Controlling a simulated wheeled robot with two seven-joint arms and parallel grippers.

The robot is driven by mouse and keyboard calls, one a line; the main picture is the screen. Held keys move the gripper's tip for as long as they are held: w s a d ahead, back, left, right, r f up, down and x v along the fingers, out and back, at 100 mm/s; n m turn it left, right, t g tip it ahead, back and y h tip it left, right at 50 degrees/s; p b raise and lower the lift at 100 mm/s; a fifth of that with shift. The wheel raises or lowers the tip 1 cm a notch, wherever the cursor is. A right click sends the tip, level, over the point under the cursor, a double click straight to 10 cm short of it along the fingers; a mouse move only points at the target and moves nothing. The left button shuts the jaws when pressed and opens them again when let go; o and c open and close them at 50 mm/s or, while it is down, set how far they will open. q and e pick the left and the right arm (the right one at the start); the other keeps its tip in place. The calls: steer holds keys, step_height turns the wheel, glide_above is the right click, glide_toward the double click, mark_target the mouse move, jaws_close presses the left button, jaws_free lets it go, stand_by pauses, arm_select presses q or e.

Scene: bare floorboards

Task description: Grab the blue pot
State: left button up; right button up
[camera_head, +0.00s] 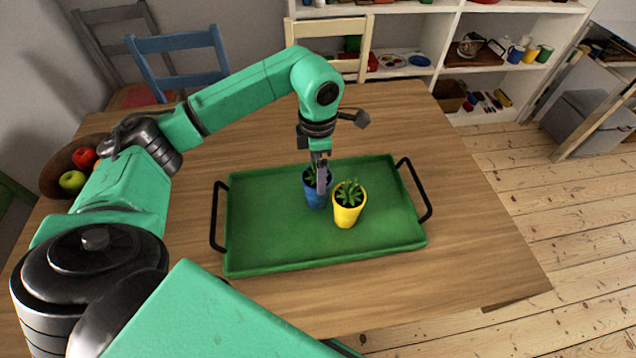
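The blue pot (315,198) holds a small green plant and stands upright on the green tray (275,247), near its middle. A yellow pot (348,214) with a green plant stands close beside it on the right. My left gripper (321,181) points straight down at the blue pot. A finger overlaps the pot's rim and upper front, hiding part of the plant. The fingers are seen nearly edge-on, so I cannot tell whether they are open or shut on the pot. My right gripper is not in view.
The tray has black handles at both ends and lies on a wooden table (460,240). A fruit bowl (58,172) stands at the left, partly behind my arm. Chairs and a white shelf (440,35) stand behind. The table right of the tray is clear.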

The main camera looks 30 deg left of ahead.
arm_select(q)
steer(key=shift+s+f+p, duration=0.1)
steer(key=shift+f+p, duration=0.25)
steer(key=shift+f, duration=1.5)
steer(key=shift+r, duration=0.1)
jaws_close()
